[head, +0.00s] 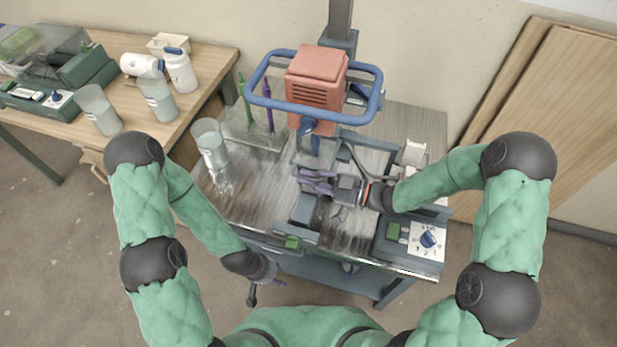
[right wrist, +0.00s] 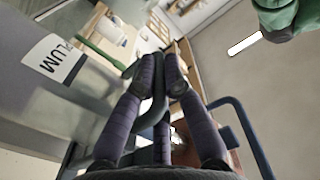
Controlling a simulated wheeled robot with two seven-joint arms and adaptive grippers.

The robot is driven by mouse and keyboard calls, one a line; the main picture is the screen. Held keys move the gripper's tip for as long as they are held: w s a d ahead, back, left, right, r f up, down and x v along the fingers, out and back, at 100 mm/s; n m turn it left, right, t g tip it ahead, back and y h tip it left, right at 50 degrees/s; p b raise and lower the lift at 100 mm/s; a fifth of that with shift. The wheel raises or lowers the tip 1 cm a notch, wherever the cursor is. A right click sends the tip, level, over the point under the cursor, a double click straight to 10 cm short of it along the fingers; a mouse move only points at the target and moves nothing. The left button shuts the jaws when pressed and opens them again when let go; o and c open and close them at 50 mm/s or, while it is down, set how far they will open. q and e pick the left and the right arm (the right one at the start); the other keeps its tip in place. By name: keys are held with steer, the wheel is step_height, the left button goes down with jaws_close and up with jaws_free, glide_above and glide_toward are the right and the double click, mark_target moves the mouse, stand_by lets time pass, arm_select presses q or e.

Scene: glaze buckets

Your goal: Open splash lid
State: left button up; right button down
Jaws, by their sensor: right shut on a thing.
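My right gripper (head: 316,182) reaches in from the right over the middle of the bench, below the red mixer head (head: 317,78). In the right wrist view its purple fingers (right wrist: 162,76) are shut on a dark bar-like handle (right wrist: 158,98) that runs up between them. I cannot tell the whole lid apart; the gripper and arm cover much of this spot. A grey surface with a label reading PLUM (right wrist: 52,60) is close on the left in that view. My left gripper (head: 266,284) hangs low in front of the bench edge, away from the mixer; its fingers are too small to read.
The mixer has a blue ring handle (head: 262,102). A clear beaker (head: 210,143) stands on the bench's left, and a control box with a blue knob (head: 428,239) at its front right. A wooden table (head: 205,62) with bottles is at the left; boards (head: 560,90) lean at the right.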

steer(key=p+v, duration=0.3)
steer(key=v, duration=0.9)
steer(key=shift+d+r, duration=0.1)
steer(key=c, duration=1.3)
jaws_free()
steer(key=shift+d, duration=0.1)
steer(key=v, duration=1.1)
steer(key=shift+s+d, duration=0.15)
steer(key=shift+d, duration=0.2)
